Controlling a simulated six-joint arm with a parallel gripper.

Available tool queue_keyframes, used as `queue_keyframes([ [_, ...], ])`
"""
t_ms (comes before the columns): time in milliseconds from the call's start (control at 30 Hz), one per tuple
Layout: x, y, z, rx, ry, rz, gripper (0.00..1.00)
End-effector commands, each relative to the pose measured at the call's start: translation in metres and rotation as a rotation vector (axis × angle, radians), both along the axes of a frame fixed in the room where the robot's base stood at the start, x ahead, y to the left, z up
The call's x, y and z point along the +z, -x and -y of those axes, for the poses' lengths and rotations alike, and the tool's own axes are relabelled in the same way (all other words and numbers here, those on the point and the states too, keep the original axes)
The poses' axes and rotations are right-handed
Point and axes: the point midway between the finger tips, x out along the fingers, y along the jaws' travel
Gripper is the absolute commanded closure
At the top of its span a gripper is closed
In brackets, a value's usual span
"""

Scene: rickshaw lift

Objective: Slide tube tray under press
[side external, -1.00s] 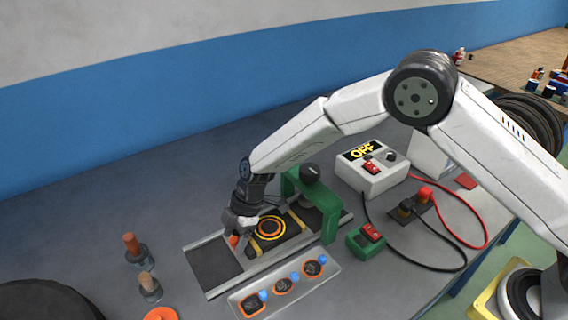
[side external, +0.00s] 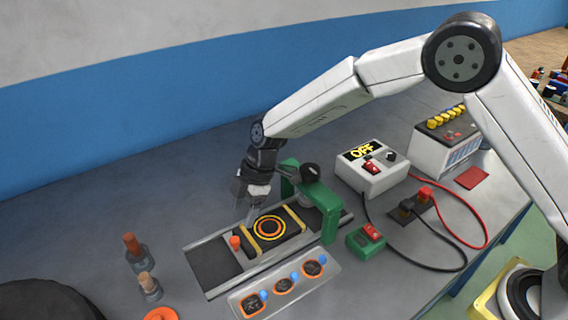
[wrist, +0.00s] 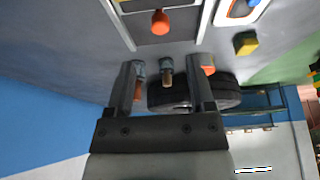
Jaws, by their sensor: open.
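The tube tray (side external: 289,229), a dark block with yellow bands and an orange ring on top, sits on a dark track with pale rails. Its end nearest the green press frame (side external: 330,218) is close to the arch; I cannot tell how far under it reaches. An orange knob (side external: 234,242) stands at the tray's left end; an orange knob also shows in the wrist view (wrist: 160,22). My gripper (side external: 250,217) is above the back rail, behind the tray and apart from the knob. In the wrist view my gripper (wrist: 166,75) is open and empty.
A white panel (side external: 240,308) with several orange-rimmed slots lies in front of the track. A white box reading OFF (side external: 370,175) and a green switch box (side external: 362,243) stand right. Two brown-topped posts (side external: 136,258) stand left. The table behind the track is clear.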

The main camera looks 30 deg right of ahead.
Motion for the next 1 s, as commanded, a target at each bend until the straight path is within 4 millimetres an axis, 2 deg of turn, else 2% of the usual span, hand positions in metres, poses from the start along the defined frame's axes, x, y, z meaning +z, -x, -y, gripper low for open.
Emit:
queue_keyframes([
  [333,0.001,0.000,0.000,0.006,0.002,0.001,0.30],
  [467,0.001,0.001,-0.003,0.068,0.017,0.017,0.30],
  [667,0.000,0.004,-0.014,0.356,0.096,0.089,0.30],
  [900,0.002,0.004,-0.027,0.851,0.244,0.189,0.30],
  [1000,0.005,0.002,-0.031,1.012,0.296,0.214,0.30],
])
